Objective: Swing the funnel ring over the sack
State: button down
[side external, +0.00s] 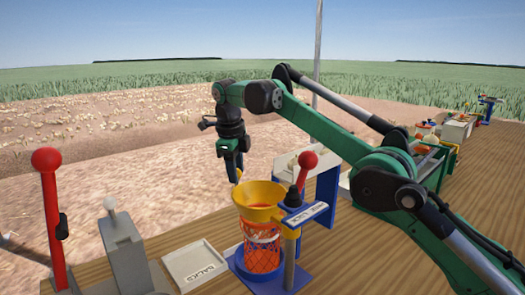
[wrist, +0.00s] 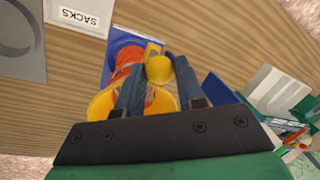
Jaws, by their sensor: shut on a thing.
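The yellow funnel ring (side external: 258,197) appears above the orange net sack (side external: 262,252) in the side view. The sack stands upright in a blue round base (side external: 243,270). My gripper (side external: 237,174) points down at the ring's far left side and is shut on a yellow knob (wrist: 159,69). In the wrist view my gripper (wrist: 160,66) has the knob between its two fingers. The funnel ring (wrist: 101,104) shows behind the fingers there, which hide part of it. Part of the orange sack (wrist: 128,60) shows beyond its edge.
A post with a red-ball lever (side external: 307,160) and a LOCK plate stands right of the funnel. A white SACKS tray (side external: 195,265) lies left of the sack. A grey block lever (side external: 122,250) and a tall red lever (side external: 52,215) stand farther left.

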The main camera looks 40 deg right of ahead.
jog(key=c, duration=0.8)
grip_release()
jog(key=shift+d, duration=0.25)
jog(key=shift+c, duration=0.2)
jog(key=shift+a, duration=0.1)
jog(key=shift+a, duration=0.2)
jog(key=s+a+n+t+y, duration=0.1)
jog(key=s+a+n, duration=0.2)
jog(key=a+n, duration=0.25)
jog(key=s+a+n+y, duration=0.1)
jog(key=s+a+n, duration=0.35)
jog(key=a, duration=0.25)
jog(key=s+a+n, duration=0.4)
jog(key=s+n, duration=0.3)
jog(key=s, duration=0.1)
jog(key=shift+y, duration=0.4)
jog(key=v, duration=0.5)
jog(key=shift+w+d+r, duration=0.15)
jog(key=shift+d+r, duration=0.15)
jog(key=shift+r, duration=0.05)
